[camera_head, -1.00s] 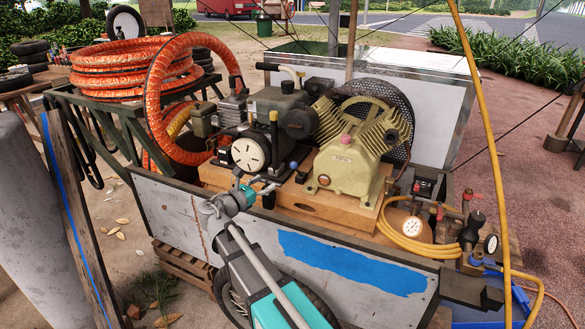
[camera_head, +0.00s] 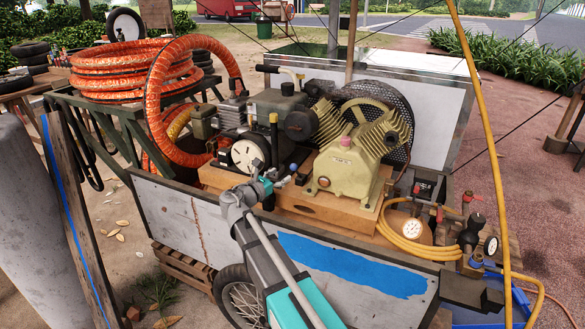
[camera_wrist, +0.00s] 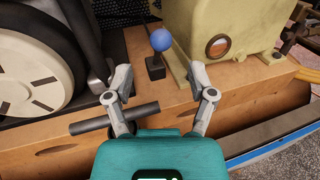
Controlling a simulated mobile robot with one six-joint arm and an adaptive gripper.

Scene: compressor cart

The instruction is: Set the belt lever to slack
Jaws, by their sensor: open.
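A small lever with a blue ball knob (camera_wrist: 161,40) on a short dark base stands on the wooden plinth, between the white-faced wheel and the cream compressor block. I take it to be the belt lever. It also shows as a small blue knob in the head view (camera_head: 293,166). My gripper (camera_wrist: 160,80) is open and empty. Its fingers point toward the lever, one on either side of it in the wrist view, with the knob beyond the tips. In the head view my gripper (camera_head: 280,183) is just left of and below the knob. I see no slack marking.
The white-faced wheel (camera_wrist: 35,60) is close on the left and the cream block (camera_wrist: 222,30) close on the right. A dark horizontal rod (camera_wrist: 88,124) crosses the plinth's front near my left finger. The cart's front wall (camera_head: 170,215) stands below my wrist.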

